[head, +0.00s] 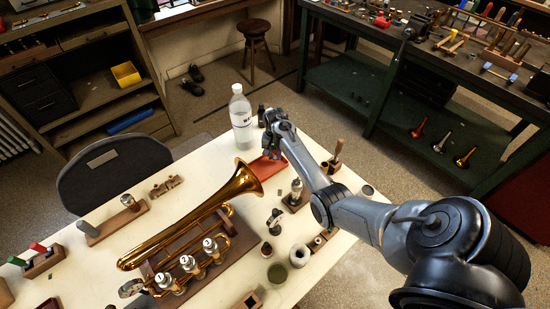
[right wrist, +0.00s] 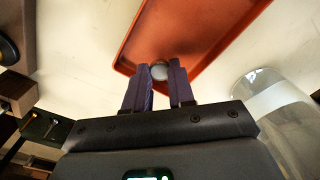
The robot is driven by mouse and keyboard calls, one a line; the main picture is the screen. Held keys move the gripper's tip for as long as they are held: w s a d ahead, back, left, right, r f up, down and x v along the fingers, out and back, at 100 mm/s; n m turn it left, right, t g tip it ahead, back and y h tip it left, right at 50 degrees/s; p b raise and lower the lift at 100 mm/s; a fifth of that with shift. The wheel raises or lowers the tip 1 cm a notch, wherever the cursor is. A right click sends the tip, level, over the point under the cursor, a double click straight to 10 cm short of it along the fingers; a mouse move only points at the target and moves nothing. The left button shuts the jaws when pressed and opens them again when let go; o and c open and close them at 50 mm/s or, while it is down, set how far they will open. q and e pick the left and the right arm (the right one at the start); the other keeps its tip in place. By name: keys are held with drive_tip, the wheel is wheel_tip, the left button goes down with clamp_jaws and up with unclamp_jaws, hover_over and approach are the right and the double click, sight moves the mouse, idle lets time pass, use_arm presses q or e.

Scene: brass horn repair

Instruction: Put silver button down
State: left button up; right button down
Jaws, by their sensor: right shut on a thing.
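The silver button (right wrist: 159,71) is a small round pale piece between the fingertips of my right gripper (right wrist: 159,80) in the right wrist view. The right gripper is shut on it, above or at the near end of a red tray (right wrist: 190,30); I cannot tell whether the button touches the tray. In the head view the right gripper (head: 272,152) is at the red tray (head: 264,168), past the trumpet's bell, and the button cannot be made out there. My left gripper is not in view.
A brass trumpet (head: 185,215) lies on a wooden stand left of the tray. A clear bottle (head: 240,120) stands close behind the tray and shows at right in the wrist view (right wrist: 275,100). Small holders and jars (head: 300,255) stand along the table's right side.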

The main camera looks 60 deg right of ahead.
sight(275, 158)
drive_tip(key=shift+f, duration=0.85)
drive_tip(key=shift+f, duration=0.1)
drive_tip(key=c, duration=1)
unclamp_jaws()
drive_tip(key=shift+o, duration=0.2)
wheel_tip(275, 158, up, 12)
drive_tip(key=p, duration=0.2)
drive_tip(key=shift+s+r, duration=0.1)
drive_tip(key=shift+r, duration=0.1)
